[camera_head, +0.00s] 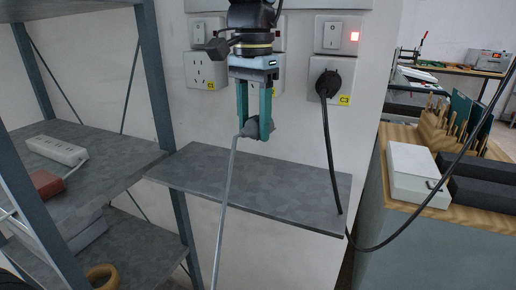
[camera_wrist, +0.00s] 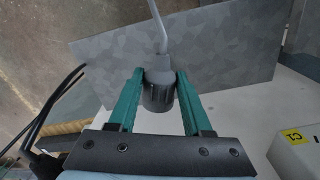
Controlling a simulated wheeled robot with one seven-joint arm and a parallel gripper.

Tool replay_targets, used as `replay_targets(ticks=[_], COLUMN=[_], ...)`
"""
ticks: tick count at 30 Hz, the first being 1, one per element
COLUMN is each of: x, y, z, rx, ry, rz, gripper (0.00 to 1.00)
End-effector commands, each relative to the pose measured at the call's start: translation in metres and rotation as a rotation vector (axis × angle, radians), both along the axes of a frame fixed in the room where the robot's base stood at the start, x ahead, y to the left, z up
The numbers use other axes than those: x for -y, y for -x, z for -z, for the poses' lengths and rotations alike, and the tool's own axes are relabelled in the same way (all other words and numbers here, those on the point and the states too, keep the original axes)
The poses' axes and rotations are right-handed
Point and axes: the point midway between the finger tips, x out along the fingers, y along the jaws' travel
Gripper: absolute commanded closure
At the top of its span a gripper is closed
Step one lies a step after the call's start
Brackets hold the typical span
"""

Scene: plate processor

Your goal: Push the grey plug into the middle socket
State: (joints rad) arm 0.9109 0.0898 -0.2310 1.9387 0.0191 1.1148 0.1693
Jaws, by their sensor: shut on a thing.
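The grey plug (camera_head: 255,131) with its grey cable hangs between the fingers of my gripper (camera_head: 254,130), below the row of wall sockets and above the shelf. The wrist view shows the plug (camera_wrist: 159,91) clasped between the two green fingers of my gripper (camera_wrist: 159,98), its cable running away to the top. The plug is apart from the wall plate and lower than the socket.
The left socket (camera_head: 206,71) is empty. The right socket (camera_head: 330,97) holds a black plug (camera_head: 328,84) with a hanging black cable, under a lit red switch. A grey wall shelf (camera_head: 250,189) lies below my gripper. A metal rack (camera_head: 85,140) stands left, with a power strip (camera_head: 57,150).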

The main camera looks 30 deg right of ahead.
Motion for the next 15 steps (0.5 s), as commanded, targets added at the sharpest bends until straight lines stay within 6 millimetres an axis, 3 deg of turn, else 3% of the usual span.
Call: replay_targets(ticks=[1,6,10,15], x=[-0.005,-0.023,-0.032,-0.033], y=[-0.004,-0.009,-0.01,-0.011], z=[-0.016,-0.056,-0.076,-0.083], rx=[0.003,0.001,0.003,0.003], ry=[0.007,0.006,0.001,-0.003], rz=[-0.047,-0.205,-0.286,-0.32], gripper=[1.0,1.0,1.0,1.0])
